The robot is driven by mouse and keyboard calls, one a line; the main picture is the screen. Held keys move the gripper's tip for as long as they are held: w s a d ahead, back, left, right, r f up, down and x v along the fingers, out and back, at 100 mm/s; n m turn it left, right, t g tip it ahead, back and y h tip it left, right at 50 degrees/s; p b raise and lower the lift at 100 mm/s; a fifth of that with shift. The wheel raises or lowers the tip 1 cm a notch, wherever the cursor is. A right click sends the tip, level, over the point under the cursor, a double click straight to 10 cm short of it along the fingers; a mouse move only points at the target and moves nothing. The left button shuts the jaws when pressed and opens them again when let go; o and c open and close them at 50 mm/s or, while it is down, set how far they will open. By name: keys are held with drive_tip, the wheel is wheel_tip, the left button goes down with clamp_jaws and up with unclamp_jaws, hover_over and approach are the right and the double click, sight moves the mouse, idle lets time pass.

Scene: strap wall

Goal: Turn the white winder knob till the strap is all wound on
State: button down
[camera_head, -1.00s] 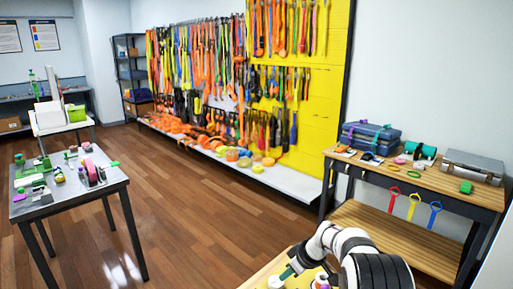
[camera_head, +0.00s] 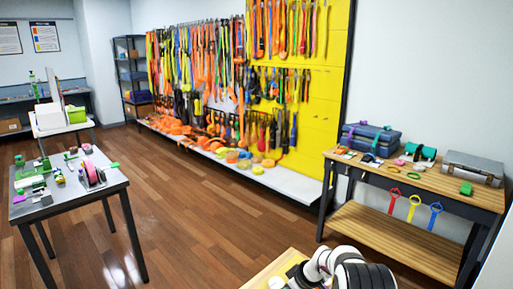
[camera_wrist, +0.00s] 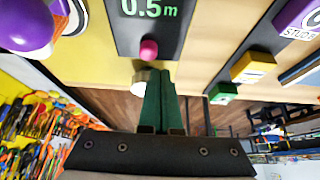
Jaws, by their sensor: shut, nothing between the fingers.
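My gripper (camera_wrist: 160,76) shows in the wrist view with its two green fingers together and nothing between them. A small whitish round piece (camera_wrist: 139,76), possibly the white winder knob, lies just left of the fingertips and is partly hidden by them; I cannot tell whether they touch. A pink knob (camera_wrist: 149,49) sits just beyond the tips, on a dark panel (camera_wrist: 132,32) marked "0.5m". I cannot make out the strap. In the head view my arm covers much of the small wooden table (camera_head: 270,268), and my fingers cannot be made out.
In the wrist view a purple ball (camera_wrist: 25,22) is at the upper left. A yellow block (camera_wrist: 253,67), a green block (camera_wrist: 222,94) and a purple block (camera_wrist: 297,18) stand to the right. A wooden bench (camera_head: 440,187) with cases is at the head view's right.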

drive_tip(key=shift+w+a, duration=0.1)
drive_tip(key=shift+w, duration=0.1)
drive_tip(key=shift+d, duration=0.2)
drive_tip(key=shift+w+d, duration=0.35)
drive_tip(key=shift+d, duration=0.05)
drive_tip(key=shift+w+d, duration=0.4)
drive_tip(key=shift+w, duration=0.15)
drive_tip(key=shift+w+d, duration=0.1)
drive_tip(key=shift+w, duration=0.05)
idle(0.4)
